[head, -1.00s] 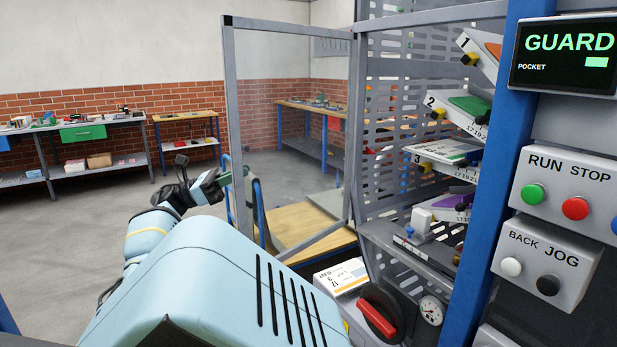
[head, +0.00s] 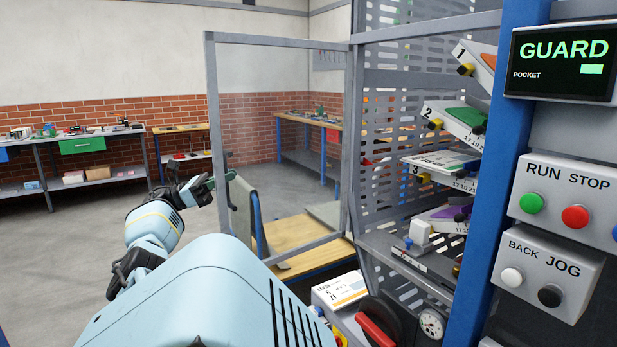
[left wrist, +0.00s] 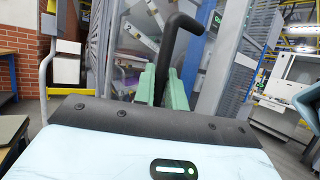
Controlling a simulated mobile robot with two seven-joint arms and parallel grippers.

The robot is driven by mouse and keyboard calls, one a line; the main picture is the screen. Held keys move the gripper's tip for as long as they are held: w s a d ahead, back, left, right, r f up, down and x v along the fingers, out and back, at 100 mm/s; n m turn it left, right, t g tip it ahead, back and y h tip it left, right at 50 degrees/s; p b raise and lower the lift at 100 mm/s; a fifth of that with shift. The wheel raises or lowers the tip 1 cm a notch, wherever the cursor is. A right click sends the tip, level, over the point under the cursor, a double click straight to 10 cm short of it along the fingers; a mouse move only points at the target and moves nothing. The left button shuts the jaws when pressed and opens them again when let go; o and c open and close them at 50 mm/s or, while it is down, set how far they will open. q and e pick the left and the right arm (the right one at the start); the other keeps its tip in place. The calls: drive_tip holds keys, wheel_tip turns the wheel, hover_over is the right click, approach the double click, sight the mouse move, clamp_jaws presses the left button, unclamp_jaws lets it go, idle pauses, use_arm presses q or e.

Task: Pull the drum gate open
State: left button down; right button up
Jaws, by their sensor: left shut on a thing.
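The drum gate (head: 278,40) is a tall grey frame, see-through in the middle, standing swung out from the perforated grey side of the machine. Its free upright is on the left, its hinge side on the right. My left gripper (head: 220,180) is at that free upright, shut on the gate's handle. In the left wrist view the green fingers of my left gripper (left wrist: 163,85) close around the lower part of the black bent handle (left wrist: 178,28); the exact contact is partly hidden. My right gripper is not in view.
Numbered pockets (head: 458,120) holding papers line the machine right of the gate. A button panel (head: 555,205) stands close at right. A wooden-topped platform (head: 290,232) is seen behind the gate. Open grey floor (head: 70,260) lies at left; benches stand along the brick wall.

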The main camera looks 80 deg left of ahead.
sight(223, 167)
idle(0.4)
use_arm(q)
drive_tip(key=c, duration=1.5)
unclamp_jaws()
drive_tip(key=shift+w, duration=0.1)
drive_tip(key=shift+o, duration=0.2)
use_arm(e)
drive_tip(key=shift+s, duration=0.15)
